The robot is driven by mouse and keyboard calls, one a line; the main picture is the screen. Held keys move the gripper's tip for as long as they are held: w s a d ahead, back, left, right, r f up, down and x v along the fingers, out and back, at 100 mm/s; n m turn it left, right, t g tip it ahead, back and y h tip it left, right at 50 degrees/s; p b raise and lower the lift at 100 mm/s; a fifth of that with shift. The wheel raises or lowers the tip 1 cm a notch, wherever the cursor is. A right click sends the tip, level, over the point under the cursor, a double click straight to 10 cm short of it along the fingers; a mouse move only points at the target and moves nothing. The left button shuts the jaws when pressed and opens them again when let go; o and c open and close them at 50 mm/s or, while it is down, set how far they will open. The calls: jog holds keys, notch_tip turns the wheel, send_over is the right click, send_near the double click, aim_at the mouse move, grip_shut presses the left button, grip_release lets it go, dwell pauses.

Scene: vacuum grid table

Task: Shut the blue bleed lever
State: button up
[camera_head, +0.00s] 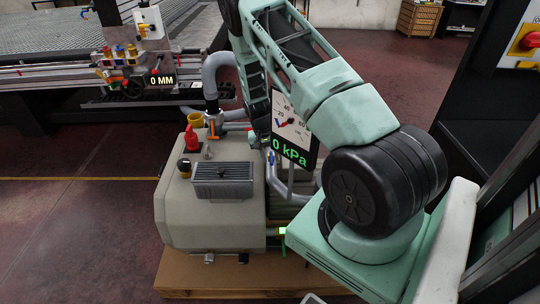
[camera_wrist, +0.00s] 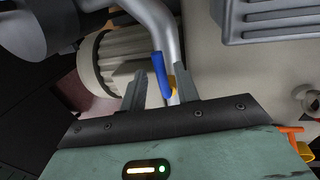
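The blue bleed lever (camera_wrist: 161,76) shows in the wrist view, hanging along a grey pipe (camera_wrist: 158,22) with a yellow-orange part beside its lower end. My gripper (camera_wrist: 160,70) is open, with one finger on each side of the lever. The lever lies between the fingers, closer to the right one; I cannot tell whether either touches it. In the head view, my arm covers most of the area around the lever, and my fingers are not clearly seen there.
The beige pump housing (camera_head: 205,222) stands on a wooden base (camera_head: 215,282). A gauge (camera_head: 289,125) reads 0 kPa. A ribbed grey cover (camera_head: 222,180), a red-capped part (camera_head: 191,138) and an orange-handled valve (camera_head: 213,129) sit on and around the pump. Open floor lies left.

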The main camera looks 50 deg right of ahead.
jog(key=shift+r, duration=0.1)
notch_tip(320, 180, up, 17)
jog(key=w+a+b, duration=0.1)
jog(key=w+a, duration=0.1)
jog(key=shift+w+a, duration=0.15)
jog(key=shift+w, duration=0.1)
dwell(0.6)
jog(key=s+a+r+n+y, duration=0.1)
jog(key=s+a+r+n, duration=0.15)
jog(key=a, duration=0.75)
jog(key=s+a+r+n+t, duration=0.1)
jog(key=a+r+n, duration=0.2)
jog(key=a, duration=0.7)
jog(key=s+a+r+n+y, duration=0.1)
jog(key=s+a+r+n, duration=0.15)
jog(key=a, duration=0.75)
jog(key=s+a+r+n, duration=0.1)
jog(key=s+a+n, duration=0.3)
jog(key=s, duration=0.5)
jog(key=s+a+r+n, duration=0.2)
jog(key=s+a+n, duration=0.3)
jog(key=s, duration=0.5)
jog(key=a, duration=0.2)
jog(key=shift+s+a+t, duration=0.2)
jog(key=shift+a+t, duration=0.1)
jog(key=shift+a, duration=0.05)
